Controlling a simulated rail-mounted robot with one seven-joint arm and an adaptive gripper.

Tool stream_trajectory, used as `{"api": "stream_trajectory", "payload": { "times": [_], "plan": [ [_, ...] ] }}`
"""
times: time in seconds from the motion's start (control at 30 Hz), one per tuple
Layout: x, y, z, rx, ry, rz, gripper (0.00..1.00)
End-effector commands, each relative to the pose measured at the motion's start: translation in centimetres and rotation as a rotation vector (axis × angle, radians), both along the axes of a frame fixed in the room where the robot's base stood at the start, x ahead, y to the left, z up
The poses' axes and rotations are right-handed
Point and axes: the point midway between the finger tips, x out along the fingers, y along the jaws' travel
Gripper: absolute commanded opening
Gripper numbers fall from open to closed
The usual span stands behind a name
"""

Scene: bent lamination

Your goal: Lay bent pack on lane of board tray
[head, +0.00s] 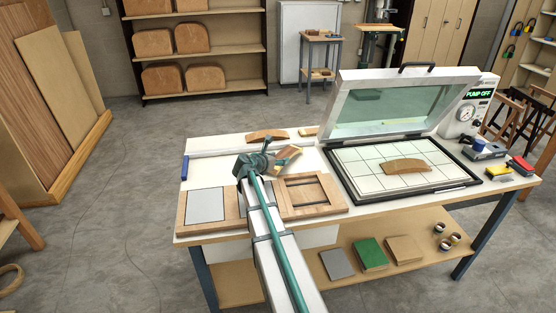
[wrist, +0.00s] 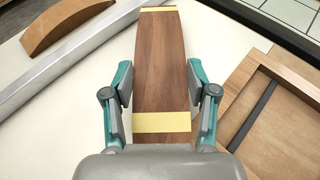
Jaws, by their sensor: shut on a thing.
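The bent pack (head: 287,157) is a brown, curved wooden strip with pale yellow tape bands near its ends. My gripper (wrist: 160,100) is shut on the pack (wrist: 163,65), its two fingers on the long sides near the closer tape band. In the head view my gripper (head: 262,162) holds the pack above the white bench top, behind the board tray (head: 341,208). The wooden tray has a grey panel at left and a framed area with dark strips at right. Its corner also shows at right in the wrist view (wrist: 283,60). My arm hides the tray's middle.
Another curved wooden piece (head: 267,135) lies at the back of the bench beside a long pale metal bar (head: 222,150). At right, an open-lidded press (head: 405,100) holds a curved piece (head: 407,166) on its gridded bed.

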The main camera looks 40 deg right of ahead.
Motion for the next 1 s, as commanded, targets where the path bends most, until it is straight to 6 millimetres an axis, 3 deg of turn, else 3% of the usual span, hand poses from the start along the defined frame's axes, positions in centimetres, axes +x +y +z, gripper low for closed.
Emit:
{"api": "stream_trajectory", "payload": {
  "times": [0.47,0.5,0.63,1.0],
  "plan": [
    [0.01,0.01,-1.11,-0.001,0.0,0.001,0.2],
    [0.01,0.01,-1.18,-0.001,-0.001,0.001,0.59],
    [0.0,0.01,-1.11,-0.001,-0.001,0.001,0.81],
    [0.0,0.01,-0.92,-0.001,-0.001,0.001,0.83]
  ]
}}
